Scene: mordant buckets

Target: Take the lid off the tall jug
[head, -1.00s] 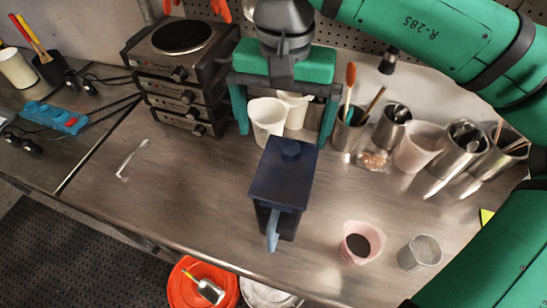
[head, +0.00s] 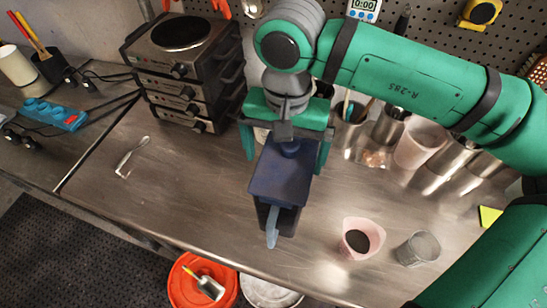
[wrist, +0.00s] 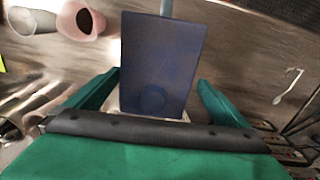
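The tall jug (head: 287,222) stands upright on the steel bench, dark blue, with a pale blue handle (head: 272,228) toward the bench's front edge. Its flat rectangular dark blue lid (head: 280,180) sits on top; a round knob near the back edge is partly hidden by my gripper in the head view. The lid also fills the middle of the wrist view (wrist: 160,55). My gripper (head: 286,165) is open above the lid's back part, with one green finger on each side. In the wrist view, gaps show between the lid and both fingers (wrist: 158,82).
A pink cup (head: 362,237) with dark contents and a clear cup (head: 418,249) stand to the right. Stacked hot plates (head: 185,75) stand at back left. The bench left of the jug is mostly clear.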

